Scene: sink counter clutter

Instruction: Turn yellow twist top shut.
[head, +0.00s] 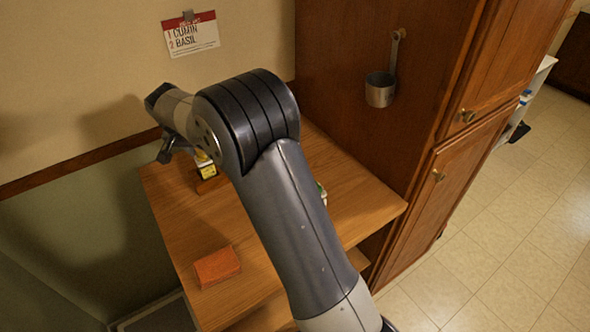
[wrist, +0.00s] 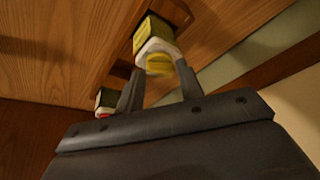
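The yellow twist top (wrist: 158,63) sits on a white collar above a bottle with a dark green and yellow body (wrist: 153,29). My gripper (wrist: 159,68) is open, with one finger on each side of the twist top near the fingertips. I cannot tell whether either finger touches it. In the head view my gripper (head: 166,150) is at the bottle's left, mostly hidden behind my wrist.
A second bottle with a red top (wrist: 103,104) shows left of my fingers in the wrist view. An orange sponge (head: 217,267) lies on the counter (head: 190,228) near its front left. A wooden cabinet (head: 440,100) with a hanging metal cup (head: 380,90) bounds the right side.

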